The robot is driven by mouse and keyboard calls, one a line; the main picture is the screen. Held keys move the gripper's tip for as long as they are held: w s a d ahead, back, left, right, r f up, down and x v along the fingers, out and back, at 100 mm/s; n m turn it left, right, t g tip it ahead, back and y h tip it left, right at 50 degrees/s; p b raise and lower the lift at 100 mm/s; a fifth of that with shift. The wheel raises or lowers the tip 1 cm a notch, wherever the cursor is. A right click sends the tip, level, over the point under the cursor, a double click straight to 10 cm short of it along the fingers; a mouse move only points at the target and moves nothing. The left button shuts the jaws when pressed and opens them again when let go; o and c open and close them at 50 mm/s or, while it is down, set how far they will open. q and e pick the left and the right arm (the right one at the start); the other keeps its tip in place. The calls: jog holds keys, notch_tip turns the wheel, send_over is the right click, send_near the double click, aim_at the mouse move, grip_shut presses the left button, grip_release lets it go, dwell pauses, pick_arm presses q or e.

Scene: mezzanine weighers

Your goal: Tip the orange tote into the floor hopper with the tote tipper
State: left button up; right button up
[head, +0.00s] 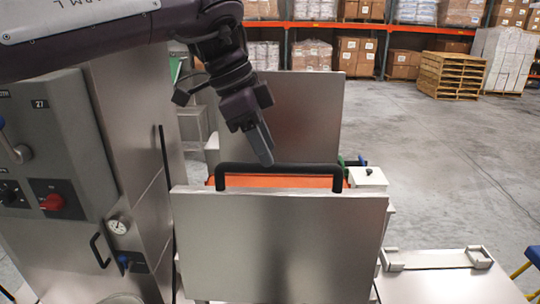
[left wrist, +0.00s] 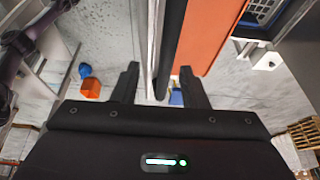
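The orange tote (head: 282,182) shows only as a strip behind a steel front panel (head: 280,245); the rest of it is hidden. It looks like the orange surface (left wrist: 205,35) in the left wrist view. A black bar handle (head: 280,168) stands along the panel's top edge. My left gripper (head: 266,158) points down at the handle's middle. In the left wrist view its fingers (left wrist: 160,78) are apart, with the dark bar (left wrist: 171,40) between them; contact cannot be told. A steel back panel (head: 306,110) rises behind the tote. My right gripper is not in view.
A steel cabinet with a red knob (head: 51,202) and a gauge (head: 118,226) stands close at left. A white box with a black knob (head: 368,179) sits right of the tote. A steel bench with brackets (head: 432,261) is at lower right. Open floor (head: 440,160) lies beyond.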

pick_arm(q)
jog(key=shift+s+d+f, duration=0.15)
jog(key=shift+d+f, duration=0.1)
jog(key=shift+f, duration=0.35)
jog(key=shift+w+d+f, duration=0.25)
jog(key=shift+w+f, duration=0.35)
jog(key=shift+f, duration=0.25)
jog(key=shift+w+f, duration=0.2)
jog(key=shift+w, duration=0.05)
jog(key=shift+s+r, duration=0.1)
jog(key=shift+s, duration=0.1)
jog(key=shift+c, duration=0.8)
jog(key=shift+s, duration=0.1)
jog(key=shift+c, duration=1.1)
grip_shut()
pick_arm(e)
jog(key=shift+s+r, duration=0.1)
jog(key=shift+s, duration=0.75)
